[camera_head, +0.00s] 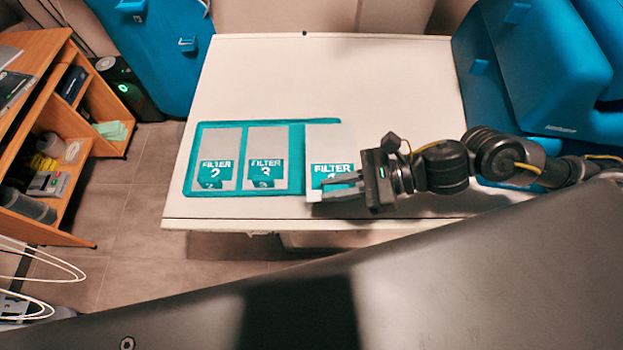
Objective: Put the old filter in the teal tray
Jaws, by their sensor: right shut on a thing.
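The teal tray (297,150) lies flat on the white table. Filter 2 (218,147) lies in its left part and filter 3 (267,145) lies beside it. A third pale filter (328,140) with a teal label reading FILTER is at the tray's right end; its number is mostly hidden by my fingers. My right gripper (338,187) comes in from the right and is shut on this filter's lower edge. The filter overlaps the tray's right side; I cannot tell whether it touches the tray. My left gripper is not in view.
The white table (330,75) is bare behind the tray. Blue equipment (540,75) stands along the table's right side, and a blue panel (155,50) stands at its back left. A wooden shelf unit (45,135) with several items stands at the left, across a strip of floor.

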